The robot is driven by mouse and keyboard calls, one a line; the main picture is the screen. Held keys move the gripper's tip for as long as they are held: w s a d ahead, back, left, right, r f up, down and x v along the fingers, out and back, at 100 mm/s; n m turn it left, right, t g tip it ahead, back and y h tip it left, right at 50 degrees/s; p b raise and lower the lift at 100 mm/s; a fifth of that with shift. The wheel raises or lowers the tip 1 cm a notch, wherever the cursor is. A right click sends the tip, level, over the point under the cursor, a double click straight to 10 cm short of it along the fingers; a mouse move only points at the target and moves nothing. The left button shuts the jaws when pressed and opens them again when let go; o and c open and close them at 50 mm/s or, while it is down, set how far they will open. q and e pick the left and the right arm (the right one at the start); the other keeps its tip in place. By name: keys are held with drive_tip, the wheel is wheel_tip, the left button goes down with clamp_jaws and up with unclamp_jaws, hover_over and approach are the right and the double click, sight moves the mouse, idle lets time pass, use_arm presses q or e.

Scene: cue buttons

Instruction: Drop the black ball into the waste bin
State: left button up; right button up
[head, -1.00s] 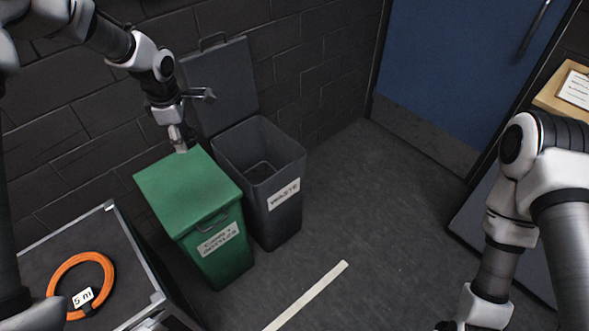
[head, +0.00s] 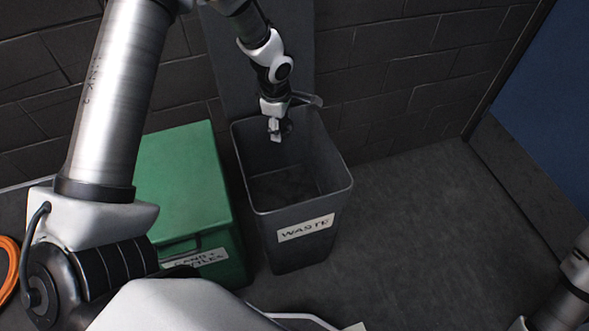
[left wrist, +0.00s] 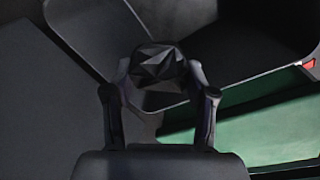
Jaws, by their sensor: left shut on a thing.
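The black faceted ball (left wrist: 158,66) is held between the two fingers of my left gripper (left wrist: 160,92) in the left wrist view. In the head view my left gripper (head: 279,132) hangs at the back of the waste bin's mouth, and the ball is hard to make out there against the dark bin. The waste bin (head: 300,256) is dark grey, labelled WASTE, with its lid (head: 228,70) raised against the wall. Its inside looks empty as far as I can see. My right gripper is out of view; only part of that arm shows at the lower right.
A green bin (head: 178,185) with a closed lid and a cans-and-bottles label stands just left of the waste bin. An orange coil (head: 8,268) shows at the left edge. A brick wall is behind. The floor to the right is clear.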

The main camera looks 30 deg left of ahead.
use_arm(q)
drive_tip(key=shift+s+f, duration=0.5)
drive_tip(key=shift+f, duration=0.25)
wheel_tip(320, 180, down, 5)
drive_tip(key=b, duration=0.3)
drive_tip(key=shift+w+f, duration=0.1)
drive_tip(key=shift+f, duration=0.05)
drive_tip(key=o, duration=1)
drive_tip(key=r, duration=0.4)
drive_tip(key=s+r, duration=0.1)
drive_tip(key=r, duration=0.7)
drive_tip(key=shift+s+d, duration=0.15)
drive_tip(key=shift+s, duration=0.1)
